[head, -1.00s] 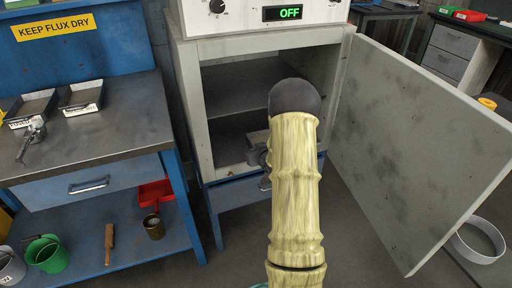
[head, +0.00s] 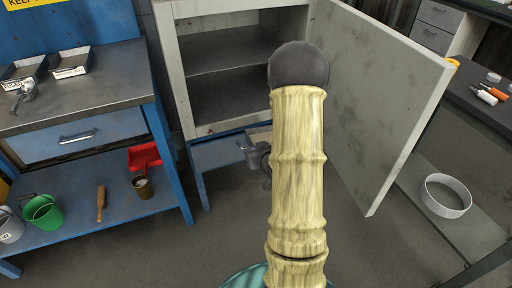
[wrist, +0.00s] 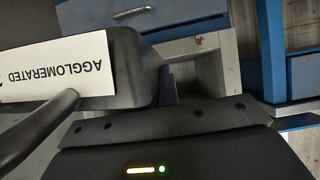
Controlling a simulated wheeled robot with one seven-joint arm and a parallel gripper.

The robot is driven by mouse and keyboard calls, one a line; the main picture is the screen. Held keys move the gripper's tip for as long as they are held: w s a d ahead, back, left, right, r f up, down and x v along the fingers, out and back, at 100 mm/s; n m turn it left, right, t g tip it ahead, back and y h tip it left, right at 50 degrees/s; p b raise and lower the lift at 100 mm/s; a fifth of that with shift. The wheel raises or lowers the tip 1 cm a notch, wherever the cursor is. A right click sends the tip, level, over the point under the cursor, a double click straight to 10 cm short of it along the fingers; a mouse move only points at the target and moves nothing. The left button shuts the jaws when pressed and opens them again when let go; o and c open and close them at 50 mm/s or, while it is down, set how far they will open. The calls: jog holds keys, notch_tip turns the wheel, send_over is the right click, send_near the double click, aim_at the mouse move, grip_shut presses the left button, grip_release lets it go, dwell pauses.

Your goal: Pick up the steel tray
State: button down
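Two shallow dark trays with pale rims and white labels sit on the blue bench in the head view, a left tray (head: 24,70) and a right tray (head: 72,62). I cannot tell which is the steel tray. In the wrist view, a dark rounded thing with a white label (wrist: 84,67) reading AGGLOMERATED is very close to the camera. A black curved bar crosses in front of it. Whether the gripper holds it is unclear.
A metal tool (head: 22,95) lies in front of the trays. A green bucket (head: 44,212) and red scoop (head: 145,156) are on the lower shelf.

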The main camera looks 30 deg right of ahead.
jog(key=shift+s+a, duration=0.1)
jog(key=shift+s, duration=0.5)
jog(key=w+a+r+n+y+p, duration=0.1)
jog(key=w+a+r+p, duration=0.2)
jog(key=a+p, duration=1.05)
jog(key=s+a+r+n+y+p, duration=0.1)
jog(key=s+a+p, duration=0.5)
jog(key=p, duration=1.1)
jog(key=shift+s+a+r+p, duration=0.15)
jog(key=shift+a+r+p, duration=0.35)
jog(key=shift+a, duration=0.6)
jog(key=shift+a+r, duration=0.1)
